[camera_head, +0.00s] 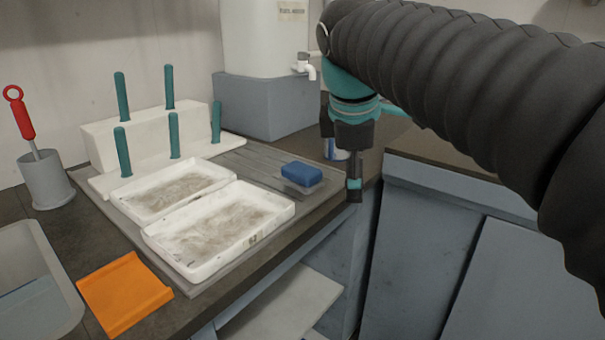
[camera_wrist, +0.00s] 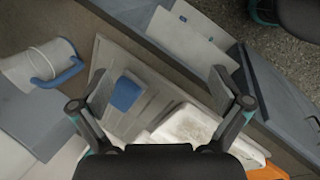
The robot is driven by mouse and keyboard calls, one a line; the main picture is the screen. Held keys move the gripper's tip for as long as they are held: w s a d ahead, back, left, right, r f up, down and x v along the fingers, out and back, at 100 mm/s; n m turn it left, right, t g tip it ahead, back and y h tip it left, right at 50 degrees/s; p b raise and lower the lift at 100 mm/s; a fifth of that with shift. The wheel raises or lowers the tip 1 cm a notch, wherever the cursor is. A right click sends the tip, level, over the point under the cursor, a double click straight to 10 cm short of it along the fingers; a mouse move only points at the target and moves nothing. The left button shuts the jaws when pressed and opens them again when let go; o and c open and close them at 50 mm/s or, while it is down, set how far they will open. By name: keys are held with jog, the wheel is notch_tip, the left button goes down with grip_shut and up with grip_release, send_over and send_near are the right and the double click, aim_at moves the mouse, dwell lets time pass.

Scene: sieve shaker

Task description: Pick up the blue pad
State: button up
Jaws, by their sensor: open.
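The blue pad (camera_head: 302,174) lies on a small clear or pale holder on the grey ribbed board, behind and right of the white trays in the head view. In the wrist view the blue pad (camera_wrist: 126,93) shows left of centre, nearer the left finger. My gripper (camera_head: 345,180) is to the right of the pad in the head view, over the counter's edge, apart from it.
Two white trays (camera_head: 257,250) with dusty residue sit on the board. A white rack with teal pegs (camera_head: 174,135) stands behind. A water tank (camera_head: 262,40) on a grey block (camera_head: 262,107) is at the back. An orange dustpan (camera_head: 124,294) lies front left, beside a grey basin (camera_head: 62,262).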

jog(key=w+a+r+n, duration=0.4)
jog(key=w+a+n, duration=0.1)
jog(key=n+h, duration=0.2)
jog(key=n, duration=0.4)
send_near(301, 168)
jog(key=shift+g, duration=0.4)
jog(key=x, duration=0.1)
jog(key=b+x, duration=0.1)
jog(key=x, duration=0.1)
jog(key=b+x, duration=0.1)
jog(key=x, duration=0.1)
jog(key=shift+w+d+r, duration=0.2)
jog(key=shift+w+d, duration=0.05)
jog(key=shift+w, duration=0.05)
jog(key=shift+a+b+x, duration=0.15)
jog(key=shift+b+x, duration=0.4)
jog(key=shift+x, duration=0.85)
jog(key=shift+a+b+x, duration=0.15)
jog(key=shift+b+x, duration=0.4)
jog(key=shift+x, duration=0.8)
jog(key=shift+y, duration=0.3)
jog(key=shift+c, duration=0.3)
jog(key=c, duration=0.9)
